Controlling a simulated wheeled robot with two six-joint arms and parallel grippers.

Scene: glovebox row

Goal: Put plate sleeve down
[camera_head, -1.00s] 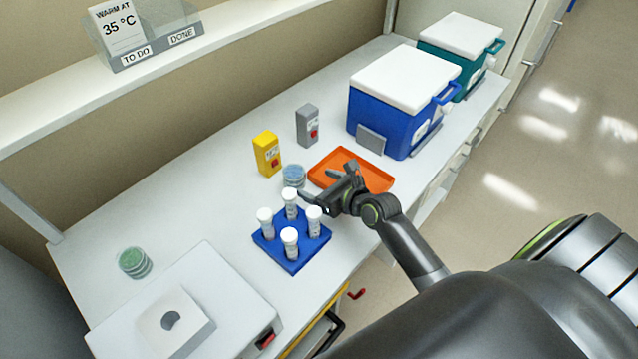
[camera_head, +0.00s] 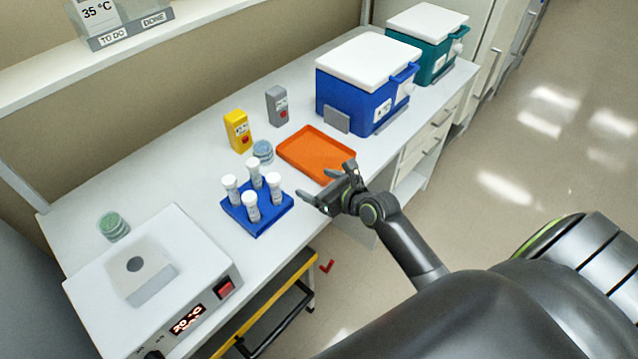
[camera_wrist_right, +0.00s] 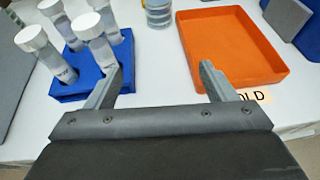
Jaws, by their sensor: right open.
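A short stack of blue-tinted round plates (camera_head: 263,151) stands upright on the bench between the tube rack and the orange tray. Its lower part also shows at the top of the right wrist view (camera_wrist_right: 158,12). A second stack, green-tinted (camera_head: 113,226), stands at the left, behind the white instrument. I cannot tell which stack is the plate sleeve. My right gripper (camera_head: 328,184) is open and empty, near the bench's front edge and apart from both stacks. In the wrist view its fingers (camera_wrist_right: 161,75) have bare bench between them. My left gripper is not in view.
The blue rack (camera_head: 258,222) with several white-capped tubes stands left of my right gripper. The orange tray (camera_head: 318,152) lies just beyond it. Yellow (camera_head: 238,131) and grey (camera_head: 277,106) boxes stand behind. A blue cooler (camera_head: 352,101) and the white instrument (camera_head: 190,255) flank the work area.

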